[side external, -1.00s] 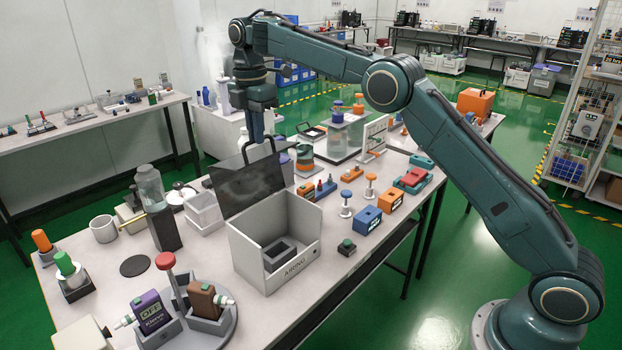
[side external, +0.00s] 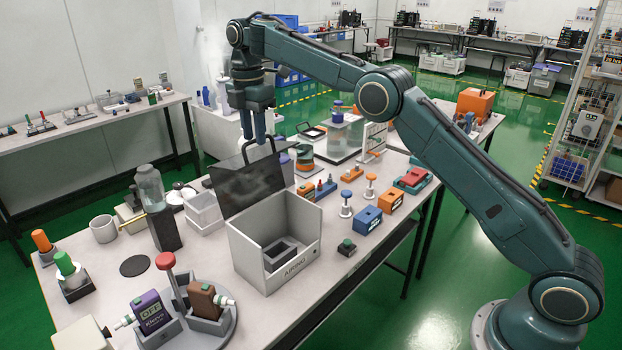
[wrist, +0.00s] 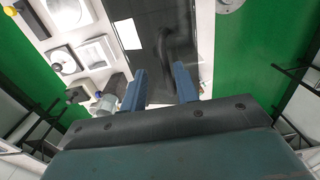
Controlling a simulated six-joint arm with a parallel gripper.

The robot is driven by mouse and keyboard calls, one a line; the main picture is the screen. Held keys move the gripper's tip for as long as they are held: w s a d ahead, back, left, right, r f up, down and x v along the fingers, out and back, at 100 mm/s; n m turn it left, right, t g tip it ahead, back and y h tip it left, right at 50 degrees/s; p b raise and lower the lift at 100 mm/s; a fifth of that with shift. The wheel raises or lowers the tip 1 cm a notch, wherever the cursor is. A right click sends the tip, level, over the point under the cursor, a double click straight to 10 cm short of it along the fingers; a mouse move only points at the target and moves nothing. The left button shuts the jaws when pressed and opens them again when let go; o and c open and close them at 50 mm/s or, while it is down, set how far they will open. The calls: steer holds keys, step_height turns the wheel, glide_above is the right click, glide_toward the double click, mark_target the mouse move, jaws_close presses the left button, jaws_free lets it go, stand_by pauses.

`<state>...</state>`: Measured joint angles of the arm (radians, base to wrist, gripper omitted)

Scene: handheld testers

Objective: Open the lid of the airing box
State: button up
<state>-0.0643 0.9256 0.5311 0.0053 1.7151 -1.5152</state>
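The airing box (side external: 300,262) is a light grey open-topped box with "AIRING" on its front. Its dark smoky lid (side external: 250,190) stands tilted up at the back edge, and the inside of the box shows. A black arched handle (side external: 268,139) is at the lid's upper edge. My gripper (side external: 253,138) points down at the handle with its fingers apart. In the wrist view the two blue fingers (wrist: 160,72) are spread, with the dark lid (wrist: 150,20) and the curved handle (wrist: 166,48) seen beyond and between them.
Inside the box sits a dark rectangular holder (side external: 281,252). A white open bin (side external: 203,213) and a glass jar on a black stand (side external: 150,185) are left of the lid. Blue (side external: 368,219) and orange (side external: 391,199) blocks stand to the right. A round carousel (side external: 215,325) is in front.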

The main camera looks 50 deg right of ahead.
steer(key=shift+s, duration=0.3)
steer(key=shift+s+f, duration=0.1)
steer(key=shift+s, duration=1.15)
steer(key=shift+s+f, duration=0.3)
steer(key=shift+s, duration=0.6)
steer(key=shift+s+f, duration=0.35)
steer(key=shift+s, duration=0.5)
steer(key=shift+s+f, duration=0.3)
steer(key=shift+s, duration=0.6)
step_height(320, 180, up, 14)
glide_above(265, 154)
steer(key=s, duration=0.5)
steer(key=shift+f, duration=0.2)
steer(key=shift+s+f, duration=0.1)
steer(key=shift+s, duration=0.2)
steer(key=shift+s+f+t, duration=0.2)
steer(key=shift+s+t, duration=0.2)
steer(key=shift+s, duration=0.05)
steer(key=shift+s, duration=0.1)
steer(key=shift+a, duration=0.1)
